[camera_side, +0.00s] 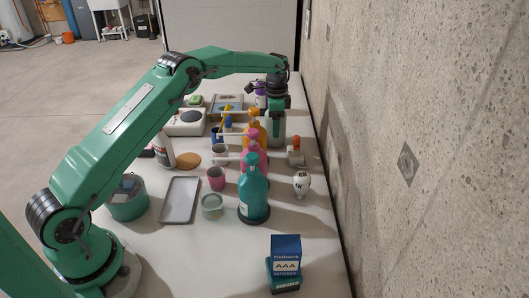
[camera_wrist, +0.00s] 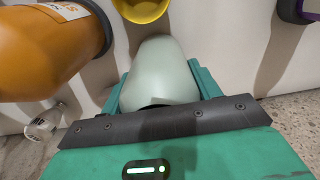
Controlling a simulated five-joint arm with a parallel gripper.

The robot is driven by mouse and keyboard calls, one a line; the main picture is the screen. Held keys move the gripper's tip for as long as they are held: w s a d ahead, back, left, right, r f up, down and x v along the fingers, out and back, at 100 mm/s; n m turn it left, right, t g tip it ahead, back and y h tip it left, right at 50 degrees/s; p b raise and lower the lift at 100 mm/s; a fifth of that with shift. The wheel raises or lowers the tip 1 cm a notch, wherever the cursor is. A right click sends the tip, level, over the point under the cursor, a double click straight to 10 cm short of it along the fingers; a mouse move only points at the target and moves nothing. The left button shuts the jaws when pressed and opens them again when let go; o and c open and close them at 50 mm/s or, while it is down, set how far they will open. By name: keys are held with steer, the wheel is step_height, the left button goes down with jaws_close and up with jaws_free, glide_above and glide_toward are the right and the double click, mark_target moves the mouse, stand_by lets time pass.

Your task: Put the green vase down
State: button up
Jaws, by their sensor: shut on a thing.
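The green vase (camera_wrist: 160,72) is pale grey-green and smooth, and sits between the two jaws of my gripper (camera_wrist: 158,84) in the wrist view. My gripper is shut on it. In the side view my gripper (camera_side: 276,122) points down at the far right part of the table, near the wall. The vase (camera_side: 290,128) shows there only in part, behind and beside the jaws. I cannot tell whether its base touches the table.
An orange bottle (camera_wrist: 45,45) stands close left of the vase, with a yellow cup (camera_wrist: 140,8) beyond. Pink (camera_side: 254,158) and teal (camera_side: 254,195) bottles stand nearer. The concrete wall (camera_side: 420,130) bounds the right. Bare table lies around the battery boxes (camera_side: 285,265).

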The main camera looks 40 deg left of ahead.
stand_by(0.3)
steer(key=o, duration=1.3)
steer(key=shift+f, duration=0.15)
steer(key=shift+o, duration=0.2)
step_height(320, 180, up, 12)
steer(key=shift+r, duration=0.25)
